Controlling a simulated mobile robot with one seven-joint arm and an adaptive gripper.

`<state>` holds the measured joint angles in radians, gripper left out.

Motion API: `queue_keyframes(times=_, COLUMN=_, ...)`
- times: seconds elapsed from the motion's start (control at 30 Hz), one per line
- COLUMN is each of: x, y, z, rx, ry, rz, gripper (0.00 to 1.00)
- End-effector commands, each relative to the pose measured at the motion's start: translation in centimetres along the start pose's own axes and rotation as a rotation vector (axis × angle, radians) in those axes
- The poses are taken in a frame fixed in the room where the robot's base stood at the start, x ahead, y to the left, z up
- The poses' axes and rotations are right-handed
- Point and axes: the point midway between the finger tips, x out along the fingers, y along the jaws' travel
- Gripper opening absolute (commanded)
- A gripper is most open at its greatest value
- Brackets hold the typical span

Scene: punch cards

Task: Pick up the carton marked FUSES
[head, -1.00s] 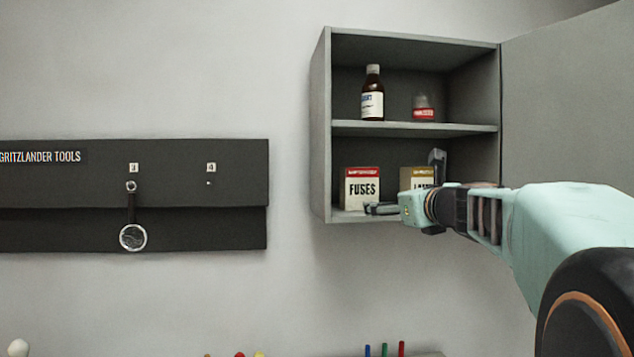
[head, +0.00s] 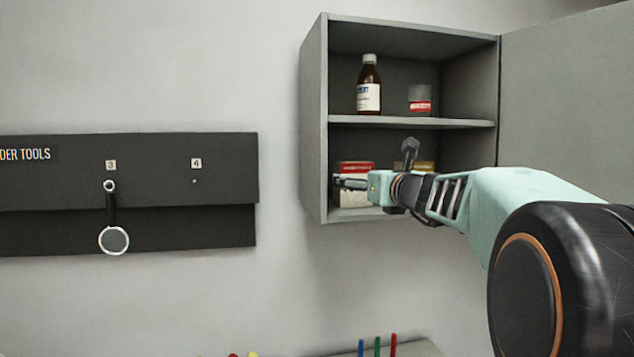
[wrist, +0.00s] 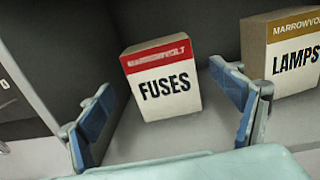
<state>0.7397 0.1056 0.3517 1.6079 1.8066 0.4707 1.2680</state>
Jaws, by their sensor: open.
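The FUSES carton (wrist: 162,82) is white with a red top band and stands on the cabinet's lower shelf. In the head view the carton (head: 354,168) is mostly hidden behind my gripper (head: 375,168); its red top shows. In the wrist view my gripper (wrist: 168,122) is open, with one blue-padded finger to the left of the carton and the other to its right. The carton lies beyond and between the fingers, and looks tilted in this view. I see no finger touching it.
The LAMPS carton (wrist: 290,55) stands to the right of the FUSES carton, close to my right finger. The grey cabinet (head: 313,130) has side walls and an upper shelf holding a brown bottle (head: 368,88) and a small jar (head: 419,100). Its door (head: 570,100) is open on the right.

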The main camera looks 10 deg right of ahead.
Motion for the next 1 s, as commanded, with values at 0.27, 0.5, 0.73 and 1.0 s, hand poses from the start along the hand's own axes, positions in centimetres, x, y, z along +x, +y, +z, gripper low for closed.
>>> queue_keyframes(times=0.27, x=1.8, y=-0.1, z=0.0, rx=0.000, ry=0.000, rz=0.000, gripper=0.85)
queue_keyframes(times=0.5, x=4.8, y=-0.1, z=-0.2, rx=0.001, ry=0.000, rz=0.001, gripper=0.85)
queue_keyframes(times=0.73, x=6.3, y=-0.1, z=-0.4, rx=0.000, ry=0.001, rz=0.000, gripper=0.85)
queue_keyframes(times=1.0, x=6.2, y=-0.2, z=-0.4, rx=-0.001, ry=0.001, rz=-0.001, gripper=0.79)
